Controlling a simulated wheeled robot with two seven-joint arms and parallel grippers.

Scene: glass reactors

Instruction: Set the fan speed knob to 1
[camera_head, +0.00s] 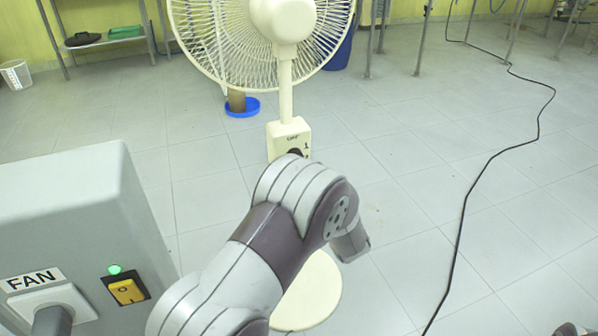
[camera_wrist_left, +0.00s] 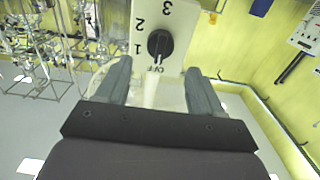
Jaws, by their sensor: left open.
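The cream fan (camera_head: 285,90) stands on the floor in the head view, with its control box (camera_head: 287,132) on the pole. In the head view my arm hides my left gripper and most of the knob. My right gripper is not in view.
A grey box (camera_head: 60,205) labelled FAN, with a plug and a yellow switch (camera_head: 126,291) beside a lit green lamp, is at the left. A black cable (camera_head: 465,200) crosses the tiled floor at the right. A blue dish (camera_head: 242,107) lies behind the fan.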

